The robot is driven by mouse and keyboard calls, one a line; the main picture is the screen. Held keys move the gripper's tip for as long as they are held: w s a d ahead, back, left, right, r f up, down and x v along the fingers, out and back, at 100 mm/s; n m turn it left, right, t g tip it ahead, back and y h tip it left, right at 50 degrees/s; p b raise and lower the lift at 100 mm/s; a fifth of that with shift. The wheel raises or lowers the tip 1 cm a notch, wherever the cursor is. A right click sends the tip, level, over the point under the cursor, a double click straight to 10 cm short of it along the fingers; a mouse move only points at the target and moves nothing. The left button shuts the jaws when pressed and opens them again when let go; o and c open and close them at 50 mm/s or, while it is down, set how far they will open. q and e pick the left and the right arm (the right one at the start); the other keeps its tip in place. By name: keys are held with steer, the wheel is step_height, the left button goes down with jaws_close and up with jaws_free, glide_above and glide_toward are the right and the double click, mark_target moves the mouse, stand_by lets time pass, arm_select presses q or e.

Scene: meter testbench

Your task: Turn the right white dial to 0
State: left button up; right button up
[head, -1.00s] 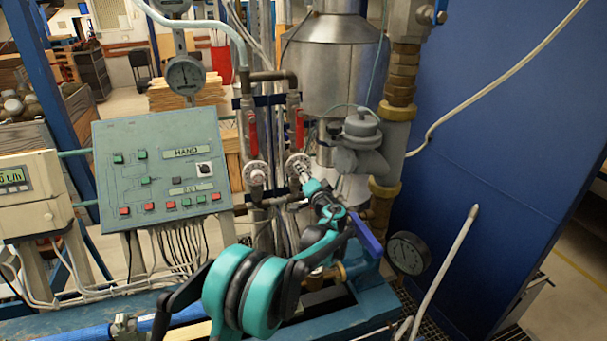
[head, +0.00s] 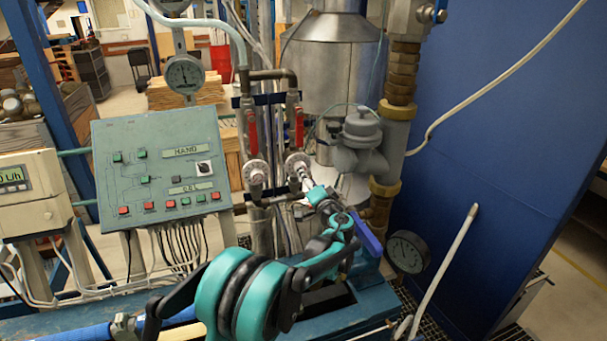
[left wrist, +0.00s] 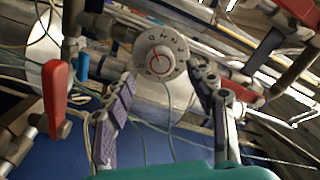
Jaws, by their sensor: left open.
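The right white dial (head: 296,162) sits below the right red valve handle, on the pipework right of the control panel. In the left wrist view the same dial (left wrist: 160,54) faces the camera, with dark marks around its rim and a red pointer mark near its middle. My left gripper (head: 306,178) is at the dial's front. In the left wrist view its open fingers (left wrist: 163,95) stand to the left and right of the dial's lower part, with gaps on both sides. The left white dial (head: 256,172) is untouched. My right gripper is out of view.
Two red valve handles (head: 252,135) hang above the dials. A green control panel (head: 160,165) stands to the left. A grey pump-like fitting (head: 361,140) and a brass-jointed pipe (head: 397,135) are close on the right. A pressure gauge (head: 407,252) is lower right.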

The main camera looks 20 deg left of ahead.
arm_select(q)
steer(key=v, duration=0.7)
steer(key=shift+s+d, duration=0.25)
steer(key=shift+s, duration=0.05)
steer(key=shift+a, duration=0.1)
steer(key=s+a+f+n+g+h+b, duration=0.1)
steer(key=s+a+f+g+h+b, duration=0.2)
steer(key=s, duration=0.6)
steer(key=s+a+f+n+g+b, duration=0.2)
steer(key=s+a+f, duration=0.3)
steer(key=s, duration=0.4)
steer(key=s+d+f+g+h+b, duration=0.1)
steer(key=s+d+f+h+b, duration=0.1)
steer(key=s+f, duration=0.4)
steer(key=s+d+f+n+g+h+b, duration=0.1)
steer(key=s+d+f+h, duration=0.4)
steer(key=s, duration=0.9)
steer(key=shift+f+g+b, duration=0.4)
steer(key=shift+f+b, duration=0.4)
steer(key=shift+b, duration=0.05)
steer(key=shift+c, duration=0.2)
